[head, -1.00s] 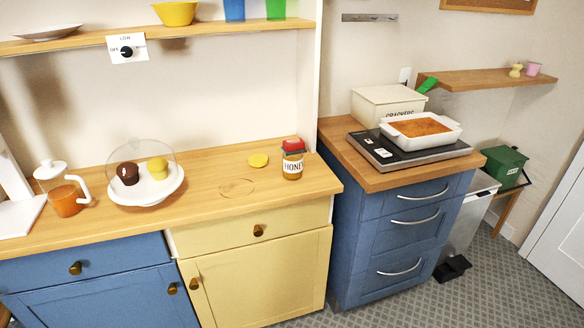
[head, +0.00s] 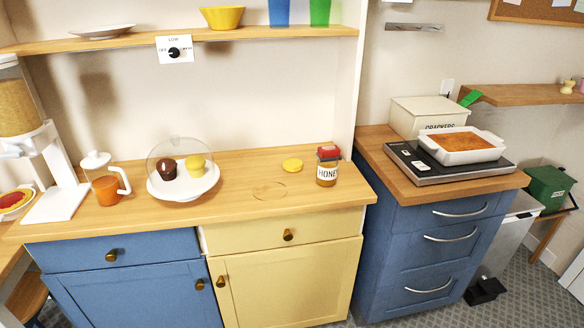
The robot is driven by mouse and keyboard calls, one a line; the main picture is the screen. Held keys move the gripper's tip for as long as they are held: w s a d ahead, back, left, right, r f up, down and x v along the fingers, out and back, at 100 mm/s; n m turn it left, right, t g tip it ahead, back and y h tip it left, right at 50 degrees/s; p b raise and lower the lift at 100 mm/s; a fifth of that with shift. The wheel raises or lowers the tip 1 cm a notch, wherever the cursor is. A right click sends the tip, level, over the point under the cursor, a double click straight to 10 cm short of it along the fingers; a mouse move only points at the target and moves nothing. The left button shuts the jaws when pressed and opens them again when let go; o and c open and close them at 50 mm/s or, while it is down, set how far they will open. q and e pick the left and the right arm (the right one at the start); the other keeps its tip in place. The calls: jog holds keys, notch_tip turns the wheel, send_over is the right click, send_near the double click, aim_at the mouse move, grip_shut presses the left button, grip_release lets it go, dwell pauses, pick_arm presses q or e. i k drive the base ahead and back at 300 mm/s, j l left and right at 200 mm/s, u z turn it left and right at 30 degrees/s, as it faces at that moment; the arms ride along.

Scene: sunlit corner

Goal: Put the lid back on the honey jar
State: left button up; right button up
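The honey jar (head: 327,174), amber with a white label reading HONEY, stands upright near the right end of the wooden counter. A yellow round disc (head: 292,165), which looks like a lid, lies flat on the counter to the left of the jar and apart from it. A red item (head: 329,151) shows right at the top of the jar. I cannot tell whether it is on the jar or behind it. Neither of my grippers is in view.
A domed plate with cakes (head: 184,190) and a jug of orange drink (head: 105,186) stand left on the counter (head: 240,202). A dispenser (head: 30,150) is further left. A baking dish (head: 462,151) sits on a hob (head: 415,171) at right. Counter space before the disc is clear.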

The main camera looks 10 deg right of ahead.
aim_at(327, 165)
jog(key=i+j+z, duration=0.2)
jog(key=i+j, duration=0.35)
jog(key=i, duration=0.2)
jog(key=i+j+z, duration=0.15)
jog(key=i+j, duration=0.5)
jog(key=i, duration=0.1)
